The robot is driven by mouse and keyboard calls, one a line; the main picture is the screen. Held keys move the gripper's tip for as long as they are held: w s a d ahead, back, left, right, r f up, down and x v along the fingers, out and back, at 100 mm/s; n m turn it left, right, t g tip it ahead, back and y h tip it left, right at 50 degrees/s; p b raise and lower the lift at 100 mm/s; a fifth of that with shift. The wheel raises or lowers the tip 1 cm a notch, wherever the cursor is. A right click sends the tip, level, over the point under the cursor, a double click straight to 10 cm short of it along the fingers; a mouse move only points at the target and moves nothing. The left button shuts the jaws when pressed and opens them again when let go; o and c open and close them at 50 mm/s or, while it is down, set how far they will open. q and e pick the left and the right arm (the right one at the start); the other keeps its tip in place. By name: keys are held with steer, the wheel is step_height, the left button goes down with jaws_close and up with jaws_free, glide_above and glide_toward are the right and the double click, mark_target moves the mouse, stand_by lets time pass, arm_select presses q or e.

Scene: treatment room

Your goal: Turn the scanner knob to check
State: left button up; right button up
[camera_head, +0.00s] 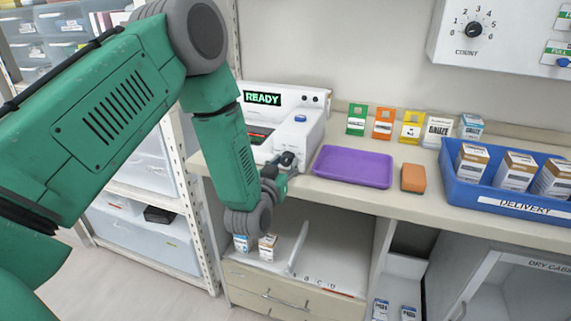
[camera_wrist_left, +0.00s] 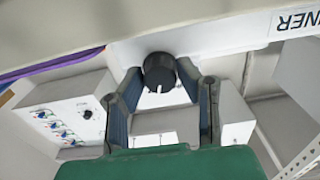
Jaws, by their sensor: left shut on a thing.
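The white scanner (camera_head: 310,128) stands on the counter at the middle, its small display (camera_head: 262,98) reading READY in green. Its black knob (camera_head: 288,158) is on the front, partly hidden by my gripper. My left gripper (camera_head: 284,169) reaches in from the left at the scanner's front. In the left wrist view the round black knob (camera_wrist_left: 159,72), with a white pointer mark, sits between the two fingers of my left gripper (camera_wrist_left: 163,88), which is shut on it. The knob's setting labels cannot be read. My right gripper is not in view.
A purple tray (camera_head: 352,167) and an orange sponge-like block (camera_head: 413,178) lie right of the scanner. A blue delivery crate (camera_head: 510,208) holds several boxes. Coloured card holders (camera_head: 383,124) stand behind. A wall panel (camera_head: 505,40) has a COUNT dial. Small boxes (camera_head: 267,247) sit on the shelf below.

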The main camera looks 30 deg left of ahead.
arm_select(q)
steer(key=o, duration=0.9)
steer(key=shift+c, duration=0.2)
steer(key=v, duration=1.2)
steer(key=shift+a+f, duration=0.1)
steer(key=shift+f, duration=0.1)
